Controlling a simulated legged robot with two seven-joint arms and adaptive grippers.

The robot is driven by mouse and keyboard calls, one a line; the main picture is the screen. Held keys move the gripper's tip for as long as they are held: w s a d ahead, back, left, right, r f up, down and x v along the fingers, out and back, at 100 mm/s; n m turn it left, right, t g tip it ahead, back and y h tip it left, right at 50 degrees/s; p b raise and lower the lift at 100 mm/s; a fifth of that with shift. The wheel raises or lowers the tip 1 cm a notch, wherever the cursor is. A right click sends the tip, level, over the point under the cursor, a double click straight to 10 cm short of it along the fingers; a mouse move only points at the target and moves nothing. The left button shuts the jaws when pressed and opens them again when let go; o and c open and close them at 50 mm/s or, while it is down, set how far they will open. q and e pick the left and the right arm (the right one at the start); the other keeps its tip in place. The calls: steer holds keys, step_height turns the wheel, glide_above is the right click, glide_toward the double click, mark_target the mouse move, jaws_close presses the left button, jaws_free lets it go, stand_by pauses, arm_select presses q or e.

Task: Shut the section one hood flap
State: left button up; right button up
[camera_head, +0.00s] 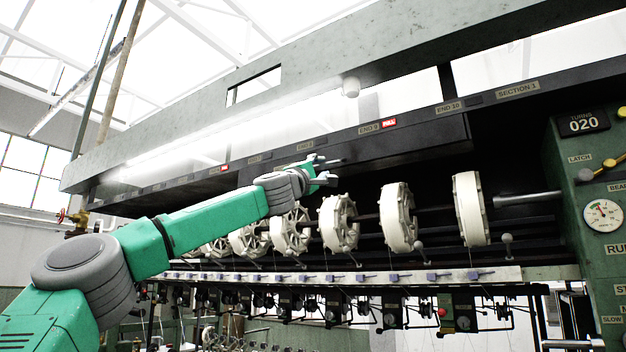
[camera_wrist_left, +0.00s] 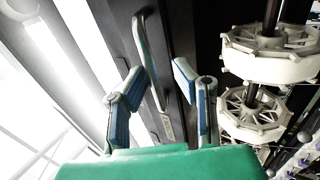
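The dark hood with the "SECTION 1" label (camera_head: 517,90) runs along the machine's upper front. A deeper dark panel, likely the flap (camera_head: 425,142), is under the END 9 and END 10 labels. I cannot tell its exact angle. The gripper's two blue-padded fingers (camera_wrist_left: 158,88) are spread, one on each side of the handle, with gaps visible. My right gripper is not in view.
White reels (camera_head: 397,217) sit on a shaft below the hood, close to my left arm; two show beside the fingers in the wrist view (camera_wrist_left: 268,55). A green control post (camera_head: 590,190) with a gauge stands at right. A grey beam (camera_head: 300,115) runs above.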

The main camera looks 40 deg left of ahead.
arm_select(q)
steer(key=b+v, duration=0.8)
steer(key=v, duration=0.5)
steer(key=shift+s+d, duration=0.1)
